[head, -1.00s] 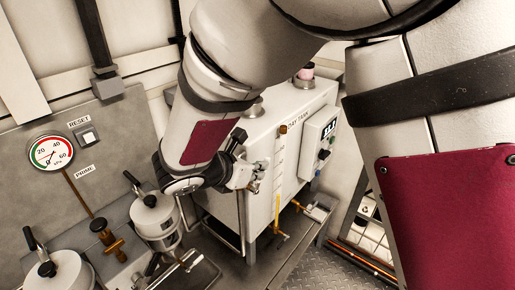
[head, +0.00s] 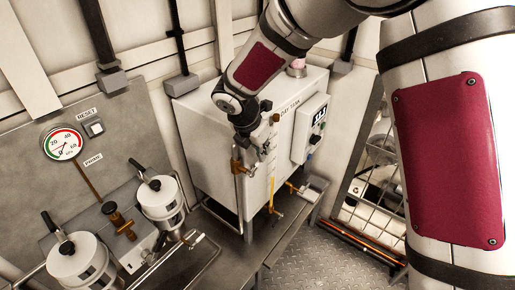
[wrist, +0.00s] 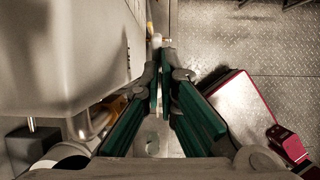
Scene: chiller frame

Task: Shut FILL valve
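No FILL label is legible, so I cannot tell which valve it names. A brass valve (head: 237,166) stands on a pipe at the left front of the day tank (head: 205,130). Another brass fitting (head: 292,187) sticks out low on the tank's front, right of the yellow sight tube. My gripper (head: 264,152) points down in front of the tank, near the tube's upper part and right of the first valve. In the wrist view my gripper's green-padded fingers (wrist: 160,75) come close together at the tips, with nothing clearly held between them. The tank's side fills the upper left there.
A pressure gauge (head: 63,143) and a RESET button (head: 95,128) are on the left panel. Two white canisters (head: 160,198) with black levers stand below. A wire rack (head: 370,180) is at the right.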

